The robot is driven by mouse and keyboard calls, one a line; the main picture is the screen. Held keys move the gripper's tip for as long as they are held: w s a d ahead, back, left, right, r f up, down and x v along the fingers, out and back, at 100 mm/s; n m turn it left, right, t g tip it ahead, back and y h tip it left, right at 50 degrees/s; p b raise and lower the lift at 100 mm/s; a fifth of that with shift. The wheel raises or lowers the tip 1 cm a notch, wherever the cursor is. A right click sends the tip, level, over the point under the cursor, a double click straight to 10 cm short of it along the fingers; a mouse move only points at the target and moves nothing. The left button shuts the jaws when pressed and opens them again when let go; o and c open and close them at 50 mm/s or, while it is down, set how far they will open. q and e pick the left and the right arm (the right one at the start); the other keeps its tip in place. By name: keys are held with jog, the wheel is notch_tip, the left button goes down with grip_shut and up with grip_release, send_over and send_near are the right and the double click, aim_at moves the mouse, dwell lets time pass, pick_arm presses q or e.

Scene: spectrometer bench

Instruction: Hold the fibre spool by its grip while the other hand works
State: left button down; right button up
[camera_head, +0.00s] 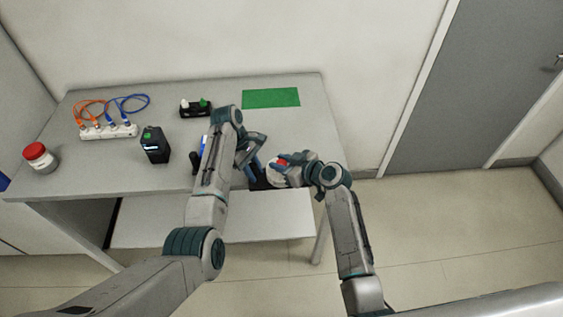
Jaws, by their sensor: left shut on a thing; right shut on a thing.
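My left gripper (256,168) points down over the front right part of the table. It is shut on a dark thing (262,183), largely hidden behind the fingers. My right gripper (273,172) comes in from the right, close beside the left one. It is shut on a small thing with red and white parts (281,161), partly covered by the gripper. I cannot tell which of these two things is the fibre spool, and no grip shows clearly. The two grippers are almost touching in the picture.
A green mat (271,98) lies bare at the back right of the table (290,125). A black holder (188,109), a dark box (155,146), a white strip with orange and blue cables (108,132) and a red-lidded jar (40,158) stand left. A blue item (203,145) is partly hidden.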

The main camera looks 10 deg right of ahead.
jog(key=m+t+h, duration=0.2)
jog(key=m+h, duration=0.1)
jog(key=shift+s+a, duration=0.1)
jog(key=o, duration=1)
jog(key=v, duration=1.2)
jog(key=shift+f, duration=0.25)
jog(key=shift+c, duration=0.2)
